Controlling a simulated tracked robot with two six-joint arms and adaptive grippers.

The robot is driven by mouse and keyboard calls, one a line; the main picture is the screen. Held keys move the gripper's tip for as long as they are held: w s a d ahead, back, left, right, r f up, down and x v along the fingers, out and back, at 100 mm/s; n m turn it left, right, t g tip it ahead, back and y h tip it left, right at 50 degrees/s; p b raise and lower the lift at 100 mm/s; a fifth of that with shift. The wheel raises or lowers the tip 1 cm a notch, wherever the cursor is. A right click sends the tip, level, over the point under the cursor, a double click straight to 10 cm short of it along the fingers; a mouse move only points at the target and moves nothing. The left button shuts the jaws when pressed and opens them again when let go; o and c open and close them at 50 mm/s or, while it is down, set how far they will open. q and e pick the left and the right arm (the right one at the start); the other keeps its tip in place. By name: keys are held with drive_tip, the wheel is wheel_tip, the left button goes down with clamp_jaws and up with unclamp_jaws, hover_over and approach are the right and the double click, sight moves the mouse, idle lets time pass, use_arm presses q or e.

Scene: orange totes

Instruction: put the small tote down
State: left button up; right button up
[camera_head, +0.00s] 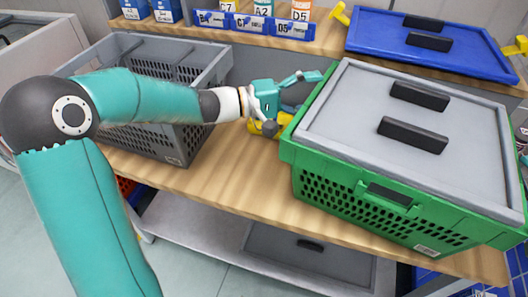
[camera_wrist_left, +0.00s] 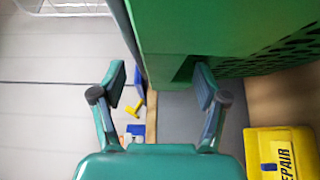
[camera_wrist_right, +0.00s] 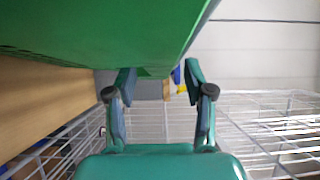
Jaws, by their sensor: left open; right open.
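The green tote (camera_head: 345,195) with a grey lid (camera_head: 420,110) is at the right of the wooden bench (camera_head: 235,190) and looks level; it seems to rest on the bench. My left gripper (camera_head: 306,88) is open and empty beside the tote's left end. In the left wrist view the tote's green wall (camera_wrist_left: 210,28) is close beyond the open fingers (camera_wrist_left: 160,80). My right gripper (camera_wrist_right: 158,80) shows only in the right wrist view, open and empty, with the green wall (camera_wrist_right: 90,25) close by. Contact between fingers and tote cannot be told.
A grey crate (camera_head: 165,150) stands at the bench's left, behind my left arm. A yellow object (camera_head: 268,128) sits below my left gripper. A blue lidded tote (camera_head: 440,45) and blue bins (camera_head: 255,24) are on the back shelf. White wire mesh (camera_wrist_right: 265,130) is near my right gripper.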

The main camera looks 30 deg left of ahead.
use_arm(q)
drive_tip(key=shift+o, duration=1)
wheel_tip(320, 180, up, 10)
use_arm(e)
drive_tip(key=o, duration=0.8)
drive_tip(key=shift+d, duration=0.1)
drive_tip(key=v, duration=0.7)
drive_tip(key=shift+s+d, duration=0.15)
